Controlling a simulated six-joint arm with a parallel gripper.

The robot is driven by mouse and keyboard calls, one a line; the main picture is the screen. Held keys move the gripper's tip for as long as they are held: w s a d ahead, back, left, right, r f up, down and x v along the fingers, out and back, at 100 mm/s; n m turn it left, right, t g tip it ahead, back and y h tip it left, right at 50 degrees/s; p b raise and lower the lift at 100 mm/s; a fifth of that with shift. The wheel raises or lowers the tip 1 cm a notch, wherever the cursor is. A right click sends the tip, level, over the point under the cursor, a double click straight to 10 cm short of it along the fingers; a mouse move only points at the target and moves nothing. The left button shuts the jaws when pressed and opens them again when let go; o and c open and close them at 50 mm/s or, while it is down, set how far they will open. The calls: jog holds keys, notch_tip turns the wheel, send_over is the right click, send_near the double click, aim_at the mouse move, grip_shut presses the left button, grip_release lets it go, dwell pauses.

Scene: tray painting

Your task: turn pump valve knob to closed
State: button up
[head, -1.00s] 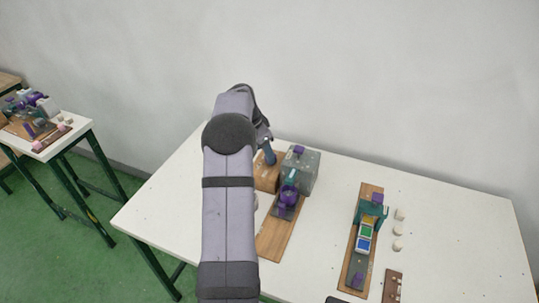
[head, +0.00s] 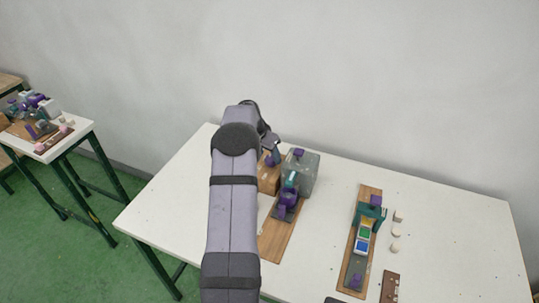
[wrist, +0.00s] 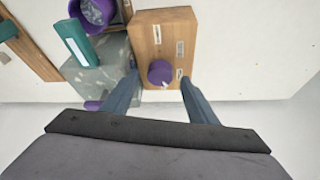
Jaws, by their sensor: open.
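A round purple knob (wrist: 160,73) sits on the face of a wooden box (wrist: 165,30) in the wrist view; the box also shows in the head view (head: 268,182), partly behind my arm. A small white mark shows on the knob's lower edge. My gripper (wrist: 160,80) is open, with one blue-grey finger on each side of the knob and a gap to it on both sides. Whether the fingertips reach down to knob height I cannot tell. In the head view, my gripper (head: 272,153) is over the box, mostly hidden by my arm.
A grey block (wrist: 108,70) stands close beside the box, near the left finger. A purple cup-like part (wrist: 95,10) and a teal part (wrist: 75,42) are near it. A second wooden board (head: 352,268) lies to the right on the white table (head: 160,205).

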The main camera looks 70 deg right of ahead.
jog(key=shift+p+x, duration=0.35)
jog(key=shift+x, duration=0.9)
jog(key=c, duration=1.1)
jog(key=shift+o, duration=0.2)
